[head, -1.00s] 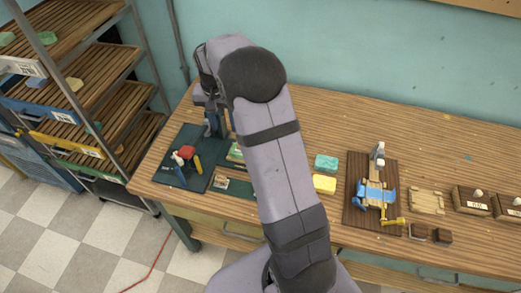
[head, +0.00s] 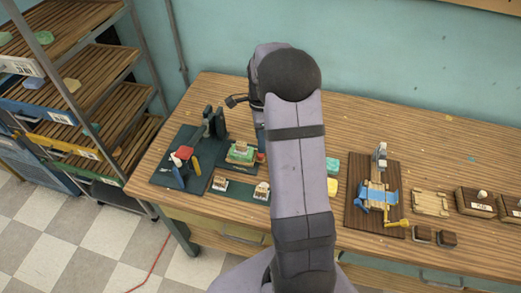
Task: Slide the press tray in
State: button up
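A dark upright press (head: 214,122) stands at the back of a dark mat on the left part of the bench. To its right, a green piece with a light wooden block on it (head: 241,152) sits on a dark base (head: 238,170); I take this for the tray area, but cannot tell the tray's exact edges. My gripper (head: 259,118) is only partly visible beside my arm, behind and right of the green piece. Its fingertips are hidden, so I cannot see whether it is open or touches anything.
A red-topped tool group (head: 182,158) lies on the left mat. A flat green strip (head: 240,190) with small blocks lies in front. Right of my arm are green (head: 332,165) and yellow (head: 332,186) soaps, then a wooden fixture with a blue band (head: 377,195).

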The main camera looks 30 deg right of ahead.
jog(key=shift+f+p, duration=0.9)
jog(key=shift+f, duration=2.25)
jog(key=shift+c, duration=0.6)
